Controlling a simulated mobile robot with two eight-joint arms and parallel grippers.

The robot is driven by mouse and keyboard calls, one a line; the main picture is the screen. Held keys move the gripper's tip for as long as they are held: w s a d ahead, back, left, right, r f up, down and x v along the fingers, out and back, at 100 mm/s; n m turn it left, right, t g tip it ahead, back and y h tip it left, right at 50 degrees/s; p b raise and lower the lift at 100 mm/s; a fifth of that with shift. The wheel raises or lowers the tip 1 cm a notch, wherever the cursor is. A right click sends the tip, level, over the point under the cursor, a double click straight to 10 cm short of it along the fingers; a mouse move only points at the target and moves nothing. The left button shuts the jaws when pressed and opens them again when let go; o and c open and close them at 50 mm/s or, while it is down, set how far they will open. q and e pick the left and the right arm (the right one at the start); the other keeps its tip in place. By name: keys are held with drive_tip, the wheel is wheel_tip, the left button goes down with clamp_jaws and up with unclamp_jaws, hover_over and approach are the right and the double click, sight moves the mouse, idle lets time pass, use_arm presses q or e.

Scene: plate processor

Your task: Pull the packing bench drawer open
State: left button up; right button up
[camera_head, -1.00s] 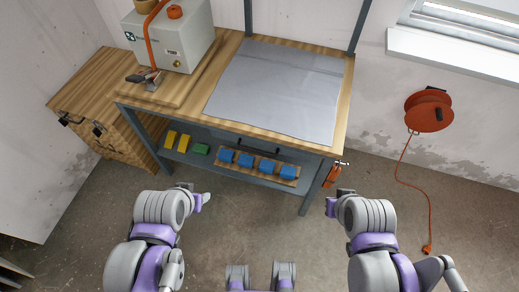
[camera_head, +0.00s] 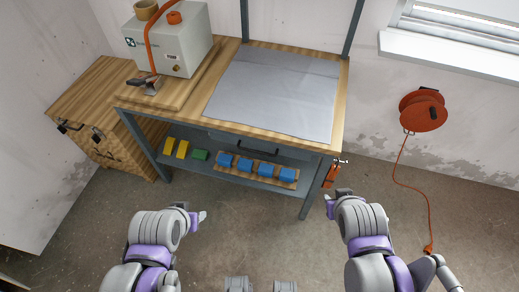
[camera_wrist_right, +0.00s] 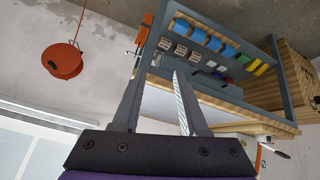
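The packing bench (camera_head: 342,120) has a wooden top and grey-blue legs. Its drawer (camera_head: 222,138) lies under the top's front edge and looks shut. The dark bar handle (camera_head: 258,150) is on the drawer's front. My right gripper (camera_head: 333,203) is in front of the bench's right leg, apart from bench and handle. In the right wrist view its two fingers (camera_wrist_right: 164,75) stand apart with nothing between them. My left gripper (camera_head: 200,217) is low in front of the bench, left of the handle and apart from it; its finger gap is not clear.
A lower shelf (camera_head: 210,171) holds yellow, green and blue bins. A grey sheet (camera_head: 275,90) and a boxy machine (camera_head: 170,42) are on the bench. A wooden cabinet (camera_head: 85,90) stands left. An orange cable reel (camera_head: 424,110) hangs right. The floor before the bench is clear.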

sight(258, 152)
drive_tip(key=w+f+n+t+b, duration=0.3)
drive_tip(key=w+n+t+b, duration=0.15)
drive_tip(key=w, duration=0.35)
drive_tip(key=w+f+n+t+b, duration=0.3)
drive_tip(key=w+b, duration=0.2)
drive_tip(key=w, duration=0.3)
drive_tip(key=w+a+f+n+y+b, duration=0.2)
drive_tip(key=a+f+n+y+b, duration=0.25)
drive_tip(key=a+f+n, duration=0.3)
drive_tip(key=w+a+f+n+y+b, duration=0.3)
drive_tip(key=a+f+n+y, duration=0.2)
drive_tip(key=a+f+n, duration=0.25)
drive_tip(key=shift+m, duration=0.45)
drive_tip(key=x, duration=0.7)
drive_tip(key=b+x, duration=0.1)
drive_tip(key=x, duration=0.2)
drive_tip(key=shift+a+f, duration=0.25)
drive_tip(key=shift+a, duration=0.25)
use_arm(q)
wheel_tip(258, 152, down, 22)
drive_tip(key=shift+s+g, duration=0.4)
drive_tip(key=shift+s, duration=0.05)
drive_tip(key=shift+r, duration=0.1)
use_arm(e)
drive_tip(key=shift+s, duration=0.1)
clamp_jaws()
